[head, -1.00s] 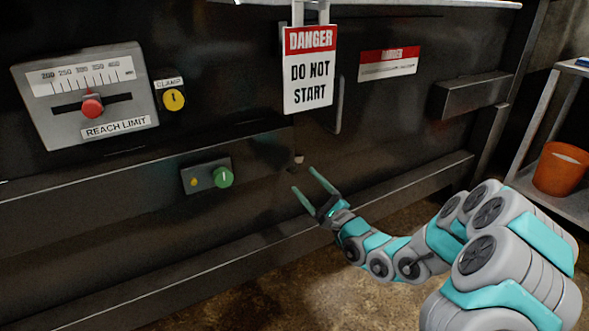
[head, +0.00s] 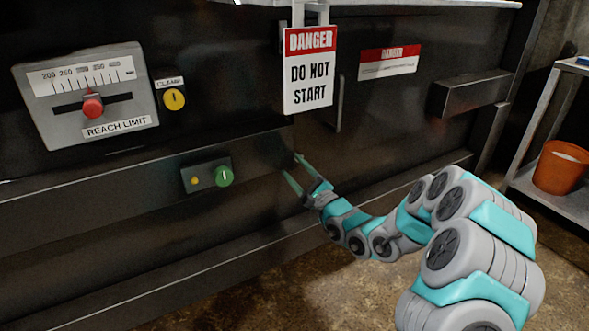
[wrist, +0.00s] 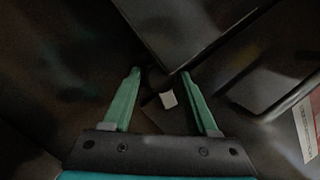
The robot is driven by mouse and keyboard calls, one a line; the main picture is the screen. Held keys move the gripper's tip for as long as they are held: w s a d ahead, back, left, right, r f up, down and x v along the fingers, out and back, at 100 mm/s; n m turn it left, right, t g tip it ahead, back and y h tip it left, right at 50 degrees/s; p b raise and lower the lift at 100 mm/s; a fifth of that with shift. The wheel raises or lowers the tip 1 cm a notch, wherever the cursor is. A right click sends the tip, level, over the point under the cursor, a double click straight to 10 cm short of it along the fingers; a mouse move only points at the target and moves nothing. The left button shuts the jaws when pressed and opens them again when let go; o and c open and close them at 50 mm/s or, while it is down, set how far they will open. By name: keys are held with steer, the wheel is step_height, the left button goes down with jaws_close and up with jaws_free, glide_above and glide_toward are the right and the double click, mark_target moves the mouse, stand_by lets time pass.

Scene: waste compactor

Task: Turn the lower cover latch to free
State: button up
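A small pale block (wrist: 168,99), which looks like the lower cover latch, shows in the wrist view between my fingers, nearer the right one. It sits by the lower corner of a dark panel (wrist: 190,30). My gripper (head: 293,167) is open, its two green fingers pointing at the dark machine front below the danger tag. The fingers also show in the wrist view (wrist: 160,73), spread either side of the block. I cannot tell whether either finger touches it. In the head view the fingers largely hide the latch's spot.
A "DANGER DO NOT START" tag (head: 309,70) hangs above my gripper. A green button box (head: 206,175) is to its left, with a reach limit slider (head: 92,104) and yellow clamp knob (head: 174,99) higher up. A curved bar (wrist: 292,95) is at right in the wrist view.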

jaws_close()
steer(key=shift+m, duration=0.3)
steer(key=shift+a+r+m+t+h+p, duration=0.1)
steer(key=shift+m+t+h+p, duration=0.4)
steer(key=shift+m, duration=0.5)
steer(key=shift+m+p, duration=0.3)
steer(key=shift+m, duration=0.4)
steer(key=shift+o, duration=1.4)
jaws_free()
steer(key=shift+s, duration=0.1)
